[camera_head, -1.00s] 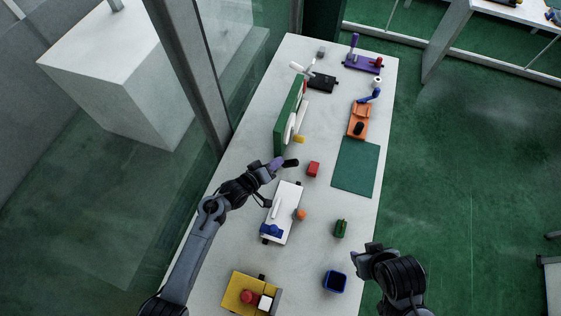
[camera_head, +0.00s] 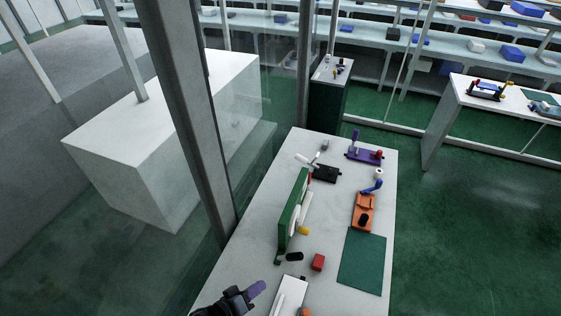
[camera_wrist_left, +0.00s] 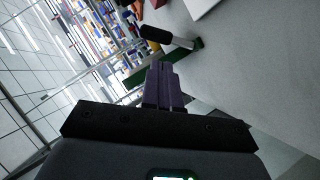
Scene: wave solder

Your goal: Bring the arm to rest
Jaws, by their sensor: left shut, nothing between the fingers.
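My left gripper (camera_head: 256,289) is at the bottom left of the table in the head view, with its purple fingers pointing up and right. In the left wrist view its purple fingers (camera_wrist_left: 162,88) are together with nothing between them. A black-handled part (camera_head: 294,257) lies beyond the fingertips, at the foot of the green upright board (camera_head: 293,208); the black handle also shows in the left wrist view (camera_wrist_left: 156,34). The gripper appears apart from it. My right gripper is out of the head view.
The white table (camera_head: 330,255) carries a red block (camera_head: 318,262), a white fixture (camera_head: 290,294), a green mat (camera_head: 361,262), an orange fixture (camera_head: 364,211), a black fixture (camera_head: 326,174) and a purple fixture (camera_head: 364,153). A grey post (camera_head: 188,110) stands left of the table.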

